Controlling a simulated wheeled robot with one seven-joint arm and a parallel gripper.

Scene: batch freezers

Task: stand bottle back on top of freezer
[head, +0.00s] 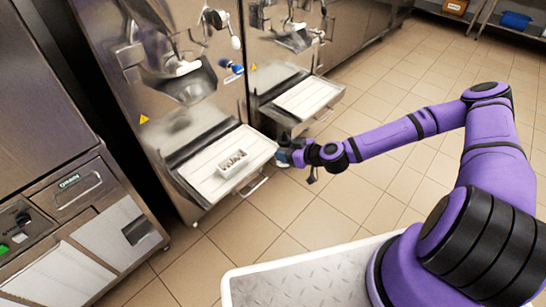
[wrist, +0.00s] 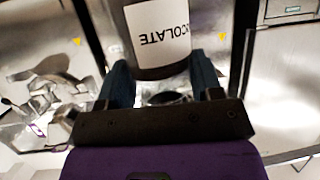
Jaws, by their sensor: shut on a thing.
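A dark bottle (wrist: 118,22) with a white label reading "…COLATE" is between the two blue fingers of my gripper (wrist: 162,74) in the wrist view. The fingers press on its sides, and its far end runs out of the picture. In the head view my gripper (head: 287,154) is low, just right of the front tray of the nearer steel freezer (head: 125,92). The bottle cannot be made out clearly there. A second steel freezer (head: 262,55) stands behind and to the right. The tops of both freezers are outside the head view.
The nearer freezer's pulled-out white tray (head: 205,180) holds a small metal rack (head: 232,163), close to my gripper. The farther freezer has a similar tray (head: 308,97). A steel cabinet (head: 55,170) stands at left. The tiled floor (head: 400,185) is open at right.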

